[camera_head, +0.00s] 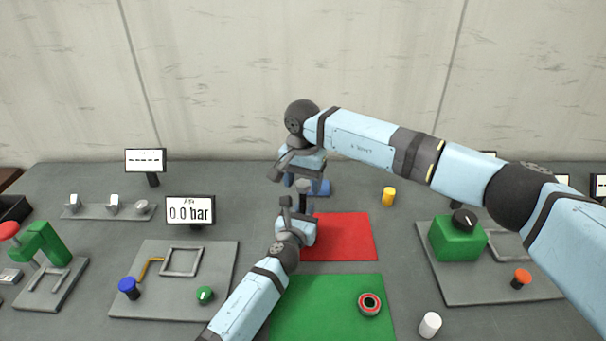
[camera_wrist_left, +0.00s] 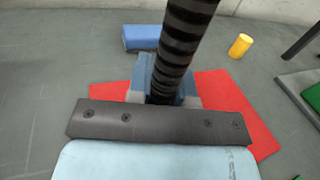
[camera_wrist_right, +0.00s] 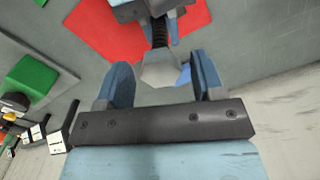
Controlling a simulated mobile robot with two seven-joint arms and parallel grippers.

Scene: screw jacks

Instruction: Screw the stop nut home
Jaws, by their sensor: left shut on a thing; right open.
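A dark threaded spindle (camera_wrist_left: 178,40) stands upright over the red mat (camera_wrist_left: 228,105). A grey hexagonal piece (camera_wrist_right: 161,70), which looks like the stop nut, sits at the spindle's upper end. It also shows small below my right gripper in the head view (camera_head: 304,186). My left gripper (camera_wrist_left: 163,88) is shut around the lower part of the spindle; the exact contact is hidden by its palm. My right gripper (camera_wrist_right: 163,82) is open above, with one finger on each side of the hexagonal piece and visible gaps between.
A green mat (camera_head: 320,305) with a red-and-dark ring (camera_head: 369,304) lies in front. A blue block (camera_wrist_left: 142,37) and yellow cylinder (camera_head: 389,197) lie behind. A white cylinder (camera_head: 430,324) stands front right. Fixture plates (camera_head: 215,270) flank the mats.

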